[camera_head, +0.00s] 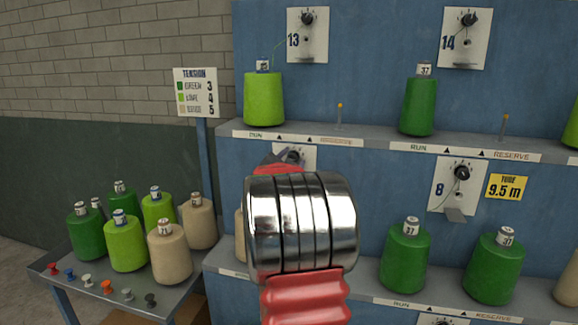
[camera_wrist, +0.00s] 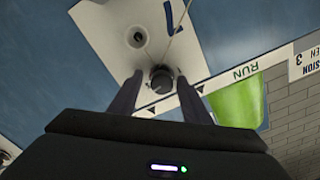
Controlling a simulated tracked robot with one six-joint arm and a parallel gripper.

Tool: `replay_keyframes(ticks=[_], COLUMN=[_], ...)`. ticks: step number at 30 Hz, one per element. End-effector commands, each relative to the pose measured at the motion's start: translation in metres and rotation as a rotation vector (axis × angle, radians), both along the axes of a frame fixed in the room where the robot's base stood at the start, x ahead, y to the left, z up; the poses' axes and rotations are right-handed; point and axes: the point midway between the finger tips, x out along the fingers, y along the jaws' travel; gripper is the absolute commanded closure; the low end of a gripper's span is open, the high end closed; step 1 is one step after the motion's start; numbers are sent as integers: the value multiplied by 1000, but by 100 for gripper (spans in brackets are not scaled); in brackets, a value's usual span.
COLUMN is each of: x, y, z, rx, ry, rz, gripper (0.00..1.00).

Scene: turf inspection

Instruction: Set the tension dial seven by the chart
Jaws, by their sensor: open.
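The dial plate in front of my gripper (camera_head: 282,160) is mostly hidden by my arm in the head view. In the wrist view, turned over, its white plate (camera_wrist: 105,25) shows part of a blue number, cut off, which could be a 7. The dark dial knob (camera_wrist: 162,77) lies between my two open fingers (camera_wrist: 160,82); I cannot tell whether they touch it. Its pointer setting is not readable. The tension chart (camera_head: 197,93) on a post lists green 3, lime 4 and a beige row 5. A beige cone (camera_head: 239,235) shows as a sliver beside my arm.
Dials 13 (camera_head: 307,20), 14 (camera_head: 470,20) and 8 (camera_head: 461,172) are on the blue panel. A lime cone (camera_head: 263,98) and green cones (camera_head: 419,105) stand on shelves. A side table (camera_head: 85,290) holds several cones and coloured pegs. A yellow tag (camera_head: 507,187) reads 9.5 m.

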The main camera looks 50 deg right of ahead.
Motion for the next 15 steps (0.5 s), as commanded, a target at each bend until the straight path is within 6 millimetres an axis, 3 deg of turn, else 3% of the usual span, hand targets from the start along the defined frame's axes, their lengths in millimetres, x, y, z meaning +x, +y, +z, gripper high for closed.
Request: replay_keyframes(ticks=[8, 15], x=[-9, -22], y=[21, 53], z=[1, 0], rx=[-1, 0], ry=[0, 0], rz=[1, 2], gripper=[56, 56])
